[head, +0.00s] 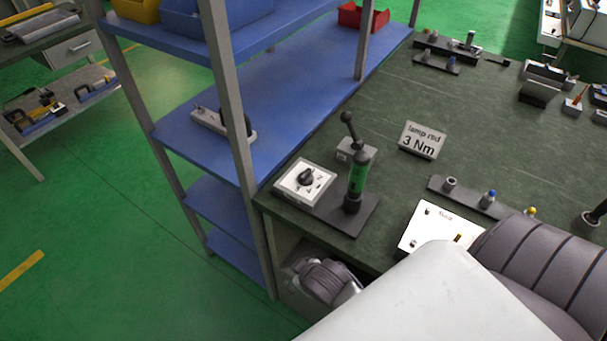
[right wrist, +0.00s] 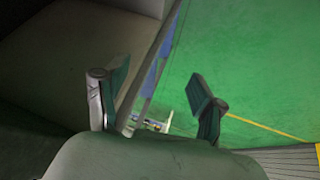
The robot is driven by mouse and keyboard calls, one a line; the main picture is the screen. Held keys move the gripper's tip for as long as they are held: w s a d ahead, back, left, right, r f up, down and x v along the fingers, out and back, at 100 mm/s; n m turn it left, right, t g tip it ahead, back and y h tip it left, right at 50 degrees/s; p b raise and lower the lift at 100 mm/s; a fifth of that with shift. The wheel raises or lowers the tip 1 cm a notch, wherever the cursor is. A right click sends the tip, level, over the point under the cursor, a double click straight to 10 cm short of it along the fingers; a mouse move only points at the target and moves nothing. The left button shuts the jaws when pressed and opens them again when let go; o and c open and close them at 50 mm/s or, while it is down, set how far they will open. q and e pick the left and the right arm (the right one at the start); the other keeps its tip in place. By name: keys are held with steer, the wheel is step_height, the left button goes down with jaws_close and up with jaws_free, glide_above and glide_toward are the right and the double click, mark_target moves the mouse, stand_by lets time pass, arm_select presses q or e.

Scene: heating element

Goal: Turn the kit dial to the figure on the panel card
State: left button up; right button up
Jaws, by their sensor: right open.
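The kit dial is a black knob (head: 306,176) on a white square plate (head: 291,190) with markings, near the left corner of the dark green bench. The markings are too small to read, so I cannot tell where the knob points. The panel card (head: 422,140) stands behind and to the right of the dial and reads "lamp rod 3 Nm". A green and black tool (head: 357,180) stands upright just right of the dial, on a dark base. My right gripper (right wrist: 155,100) is open and empty in the right wrist view, with floor beyond it. My left gripper is not in view.
A blue shelf rack (head: 270,120) stands left of the bench (head: 400,80), its post close to the dial. A dark holder (head: 470,198) with small pieces and a white board (head: 415,236) lie to the right. Bare bench lies behind the card.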

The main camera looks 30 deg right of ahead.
step_height(320, 180, up, 13)
steer(key=t+b, duration=0.1)
steer(key=t, duration=0.1)
steer(key=w+a+r+n+t+y, duration=0.25)
steer(key=w+r+t, duration=0.25)
steer(key=w+r, duration=0.35)
steer(key=w+a+r+n+t+y, duration=0.1)
steer(key=w+a+r+n+t, duration=0.3)
steer(key=w+r, duration=0.45)
steer(key=s+a+r+n+g+y, duration=0.3)
steer(key=a+r+n+y, duration=0.8)
steer(key=n+y, duration=0.5)
steer(key=n+g+h, duration=1.4)
steer(key=n+h, duration=0.1)
steer(key=h, duration=0.4)
glide_above(306, 173)
step_height(306, 173, down, 10)
steer(key=shift+m, duration=0.25)
step_height(306, 173, down, 13)
steer(key=shift+f+p, duration=0.2)
steer(key=shift+p, duration=1.05)
